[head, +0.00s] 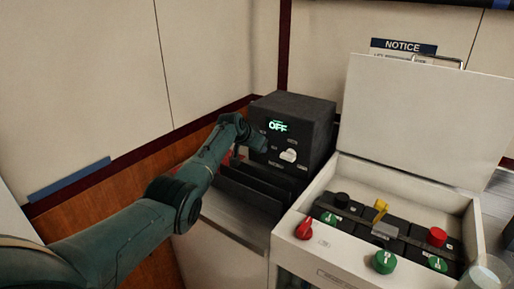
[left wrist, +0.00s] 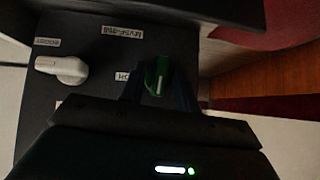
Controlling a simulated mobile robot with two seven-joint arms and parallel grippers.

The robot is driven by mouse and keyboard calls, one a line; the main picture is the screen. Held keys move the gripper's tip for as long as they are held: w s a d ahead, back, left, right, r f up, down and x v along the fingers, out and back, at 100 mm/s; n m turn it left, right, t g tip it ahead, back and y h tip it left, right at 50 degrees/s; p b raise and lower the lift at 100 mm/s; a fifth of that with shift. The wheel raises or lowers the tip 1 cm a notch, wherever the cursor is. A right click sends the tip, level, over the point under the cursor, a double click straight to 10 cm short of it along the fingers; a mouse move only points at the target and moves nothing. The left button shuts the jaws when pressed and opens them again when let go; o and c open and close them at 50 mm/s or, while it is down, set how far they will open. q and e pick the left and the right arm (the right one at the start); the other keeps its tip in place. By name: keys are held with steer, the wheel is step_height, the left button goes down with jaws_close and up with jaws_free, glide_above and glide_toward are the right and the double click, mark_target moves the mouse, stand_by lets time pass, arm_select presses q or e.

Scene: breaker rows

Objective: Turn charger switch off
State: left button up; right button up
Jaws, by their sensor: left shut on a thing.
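The charger is a black box (head: 300,112) in the corner, and its lit display (head: 278,127) reads OFF. A white knob (head: 288,155) is on its front face. The same white knob shows at the left of the left wrist view (left wrist: 62,68). A green switch knob (left wrist: 157,70) with a pale line sits on the charger's dark panel. My left gripper (left wrist: 158,88) is shut on this green knob, with one finger on each side. In the head view my left gripper (head: 257,142) covers the green knob at the charger's front left.
To the right stands an open white case (head: 345,248) with its lid (head: 430,105) raised. It holds dark batteries with several red, green, black and yellow knobs or caps. A NOTICE sign (head: 404,46) is on the wall behind the lid. Wood-panelled wall is close on the left.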

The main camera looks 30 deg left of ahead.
arm_select(q)
steer(key=shift+f+h, duration=0.1)
steer(key=shift+h, duration=0.2)
steer(key=shift+b, duration=0.35)
arm_select(e)
steer(key=shift+w+a+r, duration=0.15)
steer(key=shift+a+r, duration=0.05)
steer(key=shift+a, duration=0.1)
arm_select(q)
steer(key=o, duration=0.6)
steer(key=p+v, duration=0.1)
steer(key=v, duration=1.2)
steer(key=shift+a, duration=0.25)
arm_select(e)
steer(key=shift+d+r, duration=0.25)
steer(key=shift+d, duration=0.05)
